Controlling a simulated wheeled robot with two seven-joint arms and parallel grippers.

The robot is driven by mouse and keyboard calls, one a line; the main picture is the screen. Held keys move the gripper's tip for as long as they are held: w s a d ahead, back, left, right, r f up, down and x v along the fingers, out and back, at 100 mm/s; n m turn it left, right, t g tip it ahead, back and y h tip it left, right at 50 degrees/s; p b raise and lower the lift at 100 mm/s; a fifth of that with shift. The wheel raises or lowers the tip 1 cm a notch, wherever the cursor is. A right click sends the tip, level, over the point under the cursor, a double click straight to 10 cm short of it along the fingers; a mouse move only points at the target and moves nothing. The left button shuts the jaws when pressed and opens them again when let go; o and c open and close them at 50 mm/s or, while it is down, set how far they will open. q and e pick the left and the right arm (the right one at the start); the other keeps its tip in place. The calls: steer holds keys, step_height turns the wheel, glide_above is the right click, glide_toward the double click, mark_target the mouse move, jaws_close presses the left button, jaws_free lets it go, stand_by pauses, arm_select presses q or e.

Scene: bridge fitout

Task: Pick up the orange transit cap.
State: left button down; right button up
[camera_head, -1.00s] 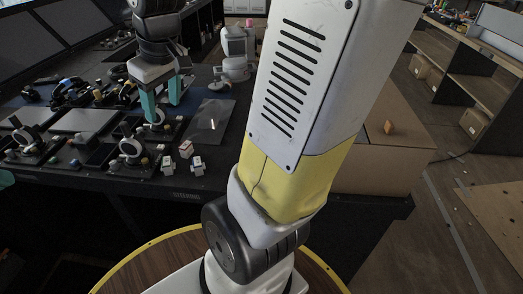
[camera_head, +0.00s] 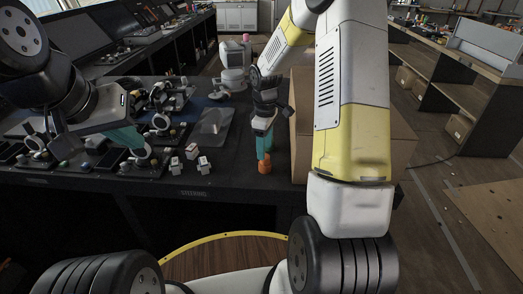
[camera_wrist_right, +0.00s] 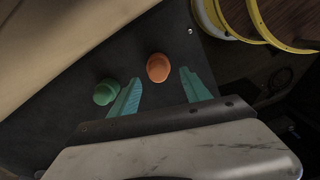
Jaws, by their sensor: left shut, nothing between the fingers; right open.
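The orange transit cap (camera_head: 264,167) sits on the dark console top near its front edge, just below my right gripper's fingertips. In the right wrist view the orange cap (camera_wrist_right: 158,68) lies ahead of and between the two teal fingers, with clear gaps to both. My right gripper (camera_head: 264,157) is open and empty, pointing down; its fingers (camera_wrist_right: 162,76) are spread in the wrist view. My left gripper (camera_head: 130,146) is shut with nothing in it, above the left part of the console.
A green cap (camera_wrist_right: 106,92) stands close beside the left finger in the wrist view. A cardboard box (camera_head: 302,130) is just right of my right gripper, partly hidden by my arm. Small white blocks (camera_head: 203,165) and a grey tablet-like panel (camera_head: 211,125) lie to the left.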

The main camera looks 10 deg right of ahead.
steer(key=f, duration=0.5)
steer(key=shift+w+f, duration=0.15)
steer(key=shift+w, duration=0.1)
steer(key=shift+c, duration=0.5)
jaws_close()
steer(key=shift+r, duration=0.65)
step_height(320, 180, up, 2)
steer(key=shift+r, duration=0.15)
steer(key=s+a, duration=0.3)
steer(key=s, duration=0.4)
steer(key=s+a+r, duration=0.1)
steer(key=s+a, duration=0.2)
steer(key=s, duration=0.5)
steer(key=shift+r, duration=0.25)
steer(key=shift+w, duration=0.1)
